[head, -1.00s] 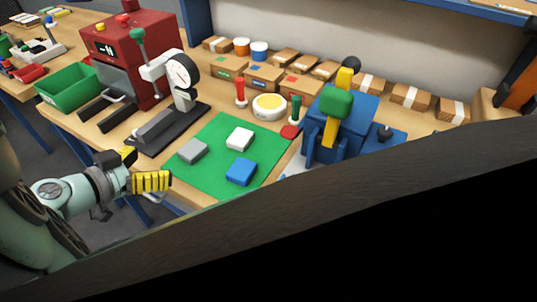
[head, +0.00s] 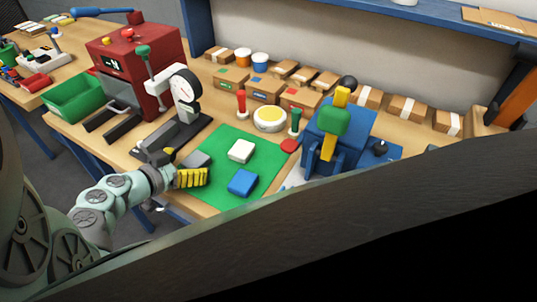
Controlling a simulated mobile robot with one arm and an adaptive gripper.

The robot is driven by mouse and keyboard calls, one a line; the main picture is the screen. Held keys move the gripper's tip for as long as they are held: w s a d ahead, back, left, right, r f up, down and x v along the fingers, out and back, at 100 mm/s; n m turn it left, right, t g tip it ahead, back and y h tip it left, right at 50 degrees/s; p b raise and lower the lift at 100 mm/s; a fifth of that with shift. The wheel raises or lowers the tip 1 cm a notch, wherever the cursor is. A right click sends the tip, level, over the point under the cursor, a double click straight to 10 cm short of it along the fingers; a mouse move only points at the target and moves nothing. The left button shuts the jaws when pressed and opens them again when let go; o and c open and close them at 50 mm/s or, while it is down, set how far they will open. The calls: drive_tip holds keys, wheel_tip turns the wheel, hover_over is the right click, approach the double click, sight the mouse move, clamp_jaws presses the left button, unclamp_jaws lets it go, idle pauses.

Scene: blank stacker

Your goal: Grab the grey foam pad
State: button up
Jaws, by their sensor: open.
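The grey foam pad (head: 198,160) lies on the left part of the green mat (head: 232,201), partly hidden behind my gripper. My gripper (head: 186,168) has yellow fingers and is open at the mat's left edge, right beside the pad. I cannot tell whether a finger touches the pad. A white pad (head: 241,150) and a blue pad (head: 243,182) lie on the same mat, to the right of the grey one.
A dial gauge stand (head: 185,97) and a red machine (head: 140,70) stand behind and left of the mat. A blue press (head: 335,135) stands to the right. A stamp pad dish (head: 269,119) and several small boxes (head: 262,87) line the back.

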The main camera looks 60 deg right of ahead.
drive_tip(key=shift+s+d+f, duration=0.15)
drive_tip(key=shift+d+f, duration=0.1)
drive_tip(key=shift+d, duration=0.3)
drive_tip(key=c, duration=0.9)
